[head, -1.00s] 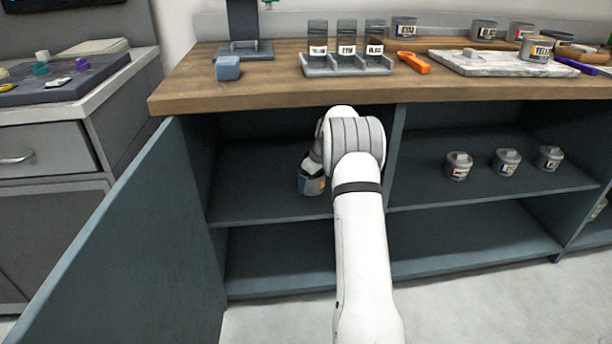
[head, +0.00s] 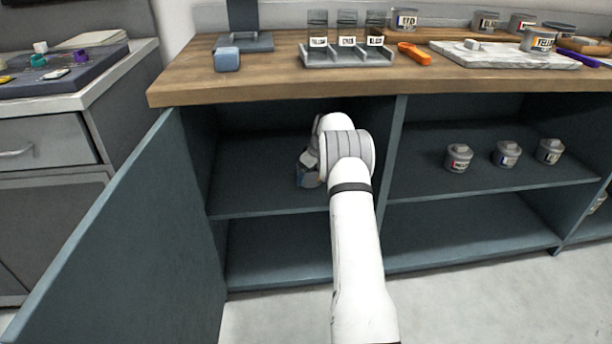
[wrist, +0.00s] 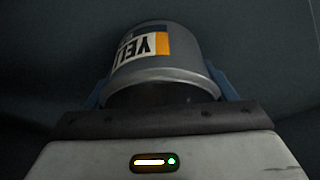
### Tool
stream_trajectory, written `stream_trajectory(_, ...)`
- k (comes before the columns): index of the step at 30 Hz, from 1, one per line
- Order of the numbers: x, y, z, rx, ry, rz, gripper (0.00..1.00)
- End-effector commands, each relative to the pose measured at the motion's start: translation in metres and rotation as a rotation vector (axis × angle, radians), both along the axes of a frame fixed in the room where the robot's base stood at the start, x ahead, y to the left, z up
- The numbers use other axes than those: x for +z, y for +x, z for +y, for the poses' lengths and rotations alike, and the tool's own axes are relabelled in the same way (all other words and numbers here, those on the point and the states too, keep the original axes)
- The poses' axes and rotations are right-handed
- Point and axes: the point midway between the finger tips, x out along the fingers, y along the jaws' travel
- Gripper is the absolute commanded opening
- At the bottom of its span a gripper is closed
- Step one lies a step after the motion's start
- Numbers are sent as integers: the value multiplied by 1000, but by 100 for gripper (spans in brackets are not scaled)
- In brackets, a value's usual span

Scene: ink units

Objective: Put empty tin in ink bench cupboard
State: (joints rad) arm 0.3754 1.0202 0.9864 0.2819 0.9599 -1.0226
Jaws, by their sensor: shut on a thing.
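A grey tin with a white, yellow and blue label (wrist: 155,62) is between the fingers of my gripper (wrist: 160,88) in the wrist view. The letters "YELL" show upside down on the label. My gripper is shut on it, with blue fingers on both sides. In the head view my arm reaches into the left bay of the open cupboard (head: 265,214), above its middle shelf. The tin (head: 307,180) shows only partly there, left of my wrist. I cannot tell whether it touches the shelf.
The cupboard door (head: 130,235) stands open at the left. A divider (head: 393,150) is close to the right of my arm. Several small lidded pots (head: 507,155) stand in the right bay. The wooden bench top (head: 280,84) overhangs my arm.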

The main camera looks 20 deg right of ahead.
Motion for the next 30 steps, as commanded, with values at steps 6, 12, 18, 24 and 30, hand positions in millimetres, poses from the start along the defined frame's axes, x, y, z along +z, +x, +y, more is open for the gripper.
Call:
stream_trajectory(6, -3, 0, 0, -1, 0, 0, 83)
stream_trajectory(12, -3, 0, 0, -1, 0, 0, 99)
stream_trajectory(18, -2, 0, -1, -1, 0, 0, 99)
stream_trajectory(24, 13, -3, -3, -2, -1, -2, 99)
stream_trajectory(30, 32, -26, -15, -4, 2, 3, 99)
